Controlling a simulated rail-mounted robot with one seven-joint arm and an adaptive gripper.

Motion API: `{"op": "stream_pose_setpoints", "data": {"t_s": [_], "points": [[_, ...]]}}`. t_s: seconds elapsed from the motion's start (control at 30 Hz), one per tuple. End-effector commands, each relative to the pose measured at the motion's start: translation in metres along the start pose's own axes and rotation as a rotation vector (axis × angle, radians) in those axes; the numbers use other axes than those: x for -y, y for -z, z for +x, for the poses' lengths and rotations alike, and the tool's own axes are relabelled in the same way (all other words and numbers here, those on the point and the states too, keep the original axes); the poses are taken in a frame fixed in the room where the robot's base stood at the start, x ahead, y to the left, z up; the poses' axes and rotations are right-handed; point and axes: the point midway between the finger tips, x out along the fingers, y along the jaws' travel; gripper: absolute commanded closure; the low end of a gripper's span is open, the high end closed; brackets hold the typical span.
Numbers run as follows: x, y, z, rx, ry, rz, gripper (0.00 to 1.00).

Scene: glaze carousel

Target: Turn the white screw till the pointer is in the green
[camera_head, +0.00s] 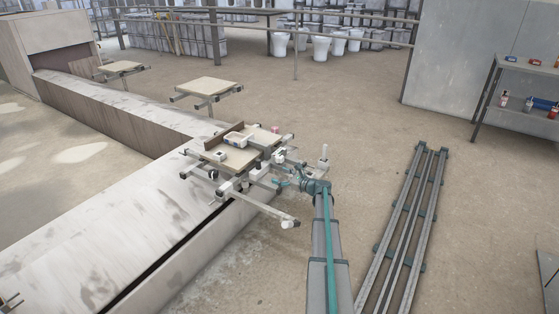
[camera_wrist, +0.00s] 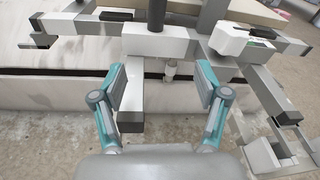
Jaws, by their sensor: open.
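My gripper (camera_wrist: 160,76) is open, its two teal-and-grey fingers spread wide in the wrist view. I cannot make out the pointer. In the head view my gripper (camera_head: 284,176) is beside the right side of the carousel frame (camera_head: 262,206), small and partly hidden by my arm.
The carousel's board (camera_head: 238,158) carries a white tray (camera_head: 239,140). Grey beams stick out close around my gripper, one (camera_wrist: 131,95) between the fingers at left. A pale trough (camera_head: 110,220) runs along the left. Floor at the right is clear up to the rails (camera_head: 408,220).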

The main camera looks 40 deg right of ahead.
Motion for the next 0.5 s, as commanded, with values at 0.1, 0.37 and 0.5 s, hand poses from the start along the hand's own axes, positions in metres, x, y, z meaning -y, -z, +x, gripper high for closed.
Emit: {"op": "stream_pose_setpoints", "data": {"t_s": [0.1, 0.37, 0.5], "points": [[0.055, 0.000, -0.023, 0.065, 0.088, 0.114, 0.26], [0.078, -0.004, -0.024, 0.104, 0.126, 0.176, 0.26], [0.081, -0.005, -0.004, 0.103, 0.126, 0.174, 0.26]]}}
